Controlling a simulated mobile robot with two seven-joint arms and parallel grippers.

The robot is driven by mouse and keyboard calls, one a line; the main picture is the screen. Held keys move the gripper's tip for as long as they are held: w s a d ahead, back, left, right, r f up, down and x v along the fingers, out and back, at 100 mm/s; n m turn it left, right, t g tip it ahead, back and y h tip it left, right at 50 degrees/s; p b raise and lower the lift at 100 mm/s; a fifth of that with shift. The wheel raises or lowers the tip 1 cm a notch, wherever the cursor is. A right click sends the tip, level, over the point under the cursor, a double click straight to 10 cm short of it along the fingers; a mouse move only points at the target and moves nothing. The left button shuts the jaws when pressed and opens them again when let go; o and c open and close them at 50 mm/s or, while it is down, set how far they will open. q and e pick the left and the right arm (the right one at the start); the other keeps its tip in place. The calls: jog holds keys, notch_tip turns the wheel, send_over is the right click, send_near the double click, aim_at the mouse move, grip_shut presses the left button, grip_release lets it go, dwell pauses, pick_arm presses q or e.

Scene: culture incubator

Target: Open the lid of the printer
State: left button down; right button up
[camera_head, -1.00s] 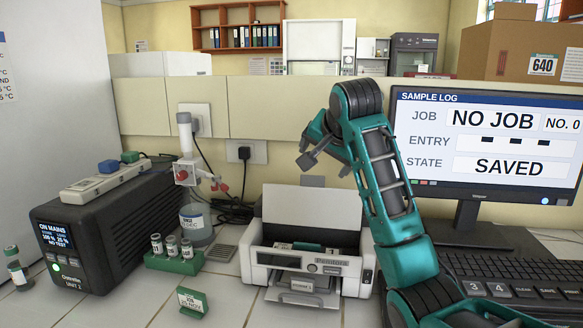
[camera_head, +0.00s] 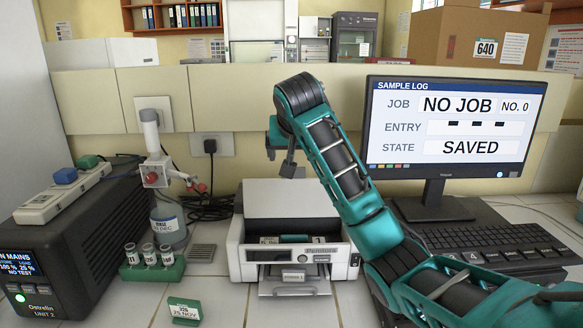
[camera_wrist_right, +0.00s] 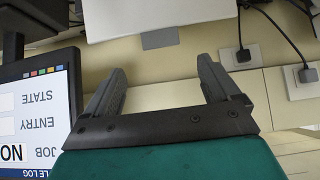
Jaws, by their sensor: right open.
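The white printer (camera_head: 300,271) stands on the tiled bench in the head view. Its lid (camera_head: 290,198) is raised at the back, and the inside shows below it with a dark green item in it. In the right wrist view the white lid (camera_wrist_right: 160,16) shows at the top, with a grey tab (camera_wrist_right: 160,39) on its edge. My right gripper (camera_head: 287,168) is above and behind the lid in the head view. In the wrist view its two fingers (camera_wrist_right: 160,66) are spread and empty, apart from the tab. My left gripper is out of view.
A monitor (camera_head: 452,133) and keyboard (camera_head: 485,238) stand to the right. A green vial rack (camera_head: 152,271), a bottle (camera_head: 168,224) and a black power unit (camera_head: 80,240) stand to the left. A small green sign (camera_head: 185,310) stands front left. The wall is close behind the printer.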

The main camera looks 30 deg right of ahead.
send_over(293, 193)
jog(key=w, duration=0.1)
jog(key=f, duration=0.6)
jog(key=shift+w+d+f, duration=0.1)
jog(key=shift+d+f, duration=0.3)
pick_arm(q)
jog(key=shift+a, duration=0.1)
